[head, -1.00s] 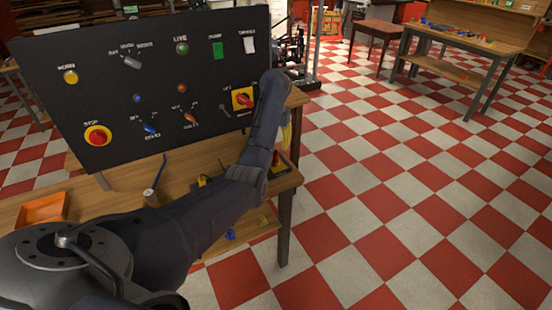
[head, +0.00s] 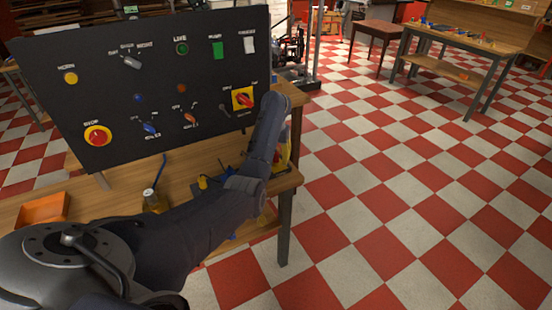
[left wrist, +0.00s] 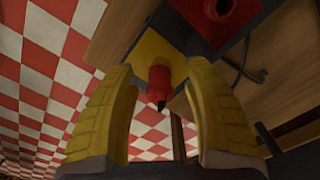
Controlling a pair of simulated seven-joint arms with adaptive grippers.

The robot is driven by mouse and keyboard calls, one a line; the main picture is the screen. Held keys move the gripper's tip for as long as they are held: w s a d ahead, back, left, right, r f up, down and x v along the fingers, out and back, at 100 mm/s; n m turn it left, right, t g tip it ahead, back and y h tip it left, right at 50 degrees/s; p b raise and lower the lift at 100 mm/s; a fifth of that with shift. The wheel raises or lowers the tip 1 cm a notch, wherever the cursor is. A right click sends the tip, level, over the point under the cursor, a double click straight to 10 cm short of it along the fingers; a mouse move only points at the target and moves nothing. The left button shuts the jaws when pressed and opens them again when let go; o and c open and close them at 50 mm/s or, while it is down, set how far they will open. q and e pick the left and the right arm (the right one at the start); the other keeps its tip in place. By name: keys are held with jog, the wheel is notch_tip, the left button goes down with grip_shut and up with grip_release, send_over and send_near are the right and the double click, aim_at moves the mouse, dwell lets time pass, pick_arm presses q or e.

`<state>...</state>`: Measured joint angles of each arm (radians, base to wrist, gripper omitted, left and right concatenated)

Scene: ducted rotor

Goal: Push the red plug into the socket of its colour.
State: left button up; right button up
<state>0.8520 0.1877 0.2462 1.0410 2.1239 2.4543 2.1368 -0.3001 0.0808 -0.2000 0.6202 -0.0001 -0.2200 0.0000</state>
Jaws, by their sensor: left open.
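The red plug (left wrist: 159,80) shows in the left wrist view, with a dark tip, in front of a yellow patch (left wrist: 152,47). My left gripper (left wrist: 165,88) is open, with one yellow finger on each side of the plug; I cannot tell whether either touches it. A red socket-like part with a dark round hole (left wrist: 224,8) lies at the top of that view, apart from the plug. In the head view my left gripper (head: 284,156) is at the bench's right end, mostly hidden behind my arm. My right gripper is not in view.
A black control panel (head: 140,85) with knobs and switches stands at the back of the wooden bench (head: 180,180). An orange tray (head: 42,208) and an amber container (head: 155,202) are on the bench. Open checkered floor lies to the right.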

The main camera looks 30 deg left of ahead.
pick_arm(q)
jog(key=shift+o, duration=0.2)
jog(key=shift+f, duration=0.2)
grip_shut()
